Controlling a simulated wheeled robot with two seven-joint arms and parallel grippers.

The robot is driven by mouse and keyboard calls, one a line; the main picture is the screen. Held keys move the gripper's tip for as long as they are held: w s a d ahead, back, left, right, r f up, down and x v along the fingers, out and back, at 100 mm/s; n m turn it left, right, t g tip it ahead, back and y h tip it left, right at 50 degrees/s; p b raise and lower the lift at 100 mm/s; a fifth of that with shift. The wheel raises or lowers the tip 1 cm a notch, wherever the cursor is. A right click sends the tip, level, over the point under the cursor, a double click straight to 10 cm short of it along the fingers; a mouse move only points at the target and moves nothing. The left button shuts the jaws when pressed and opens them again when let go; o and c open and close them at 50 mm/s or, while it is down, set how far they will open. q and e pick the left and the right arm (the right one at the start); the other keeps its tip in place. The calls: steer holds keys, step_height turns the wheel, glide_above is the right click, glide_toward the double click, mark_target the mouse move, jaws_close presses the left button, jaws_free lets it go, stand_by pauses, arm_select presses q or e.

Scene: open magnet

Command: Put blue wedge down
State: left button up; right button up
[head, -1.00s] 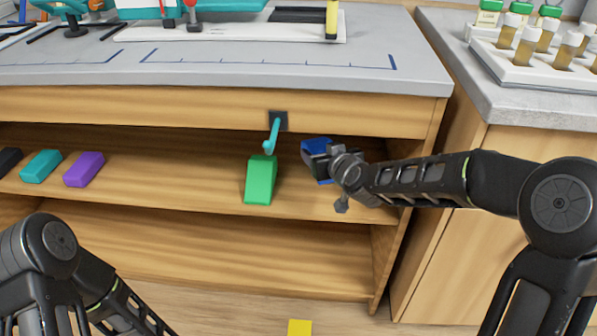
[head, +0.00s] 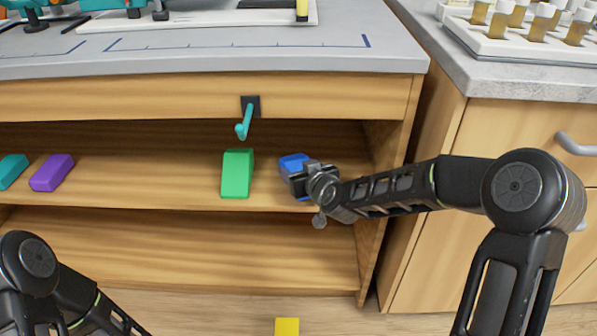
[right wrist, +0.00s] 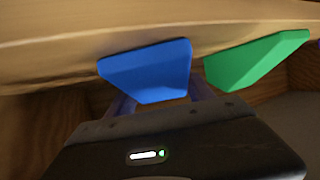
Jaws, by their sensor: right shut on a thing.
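The blue wedge (head: 293,162) is in the jaws of my right gripper (head: 300,179), at the right part of the upper shelf (head: 130,190). The gripper hides part of it in the head view. In the right wrist view the wedge (right wrist: 148,70) shows just beyond the gripper body, close to the wood; I cannot tell whether it touches the shelf. A green wedge (head: 237,174) stands to its left with a gap between them. It also shows in the right wrist view (right wrist: 257,60). My left gripper is out of view; only the arm shows.
A purple block (head: 52,172) and a teal block (head: 11,170) lie further left on the shelf. A teal hook (head: 243,129) hangs above the green wedge. The shelf's side panel (head: 385,180) is to the right. A yellow block (head: 287,326) is low in front.

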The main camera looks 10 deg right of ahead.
steer(key=shift+f, duration=0.15)
steer(key=o, duration=1.3)
steer(key=shift+o, duration=0.2)
steer(key=shift+r, duration=0.2)
steer(key=shift+s+r, duration=0.1)
steer(key=shift+r, duration=0.05)
steer(key=p+v, duration=0.2)
steer(key=v, duration=0.8)
steer(key=shift+s+d+p, duration=0.15)
steer(key=shift+s+p, duration=0.05)
steer(key=shift+p, duration=0.2)
steer(key=shift+s+r, duration=0.15)
steer(key=shift+s, duration=0.5)
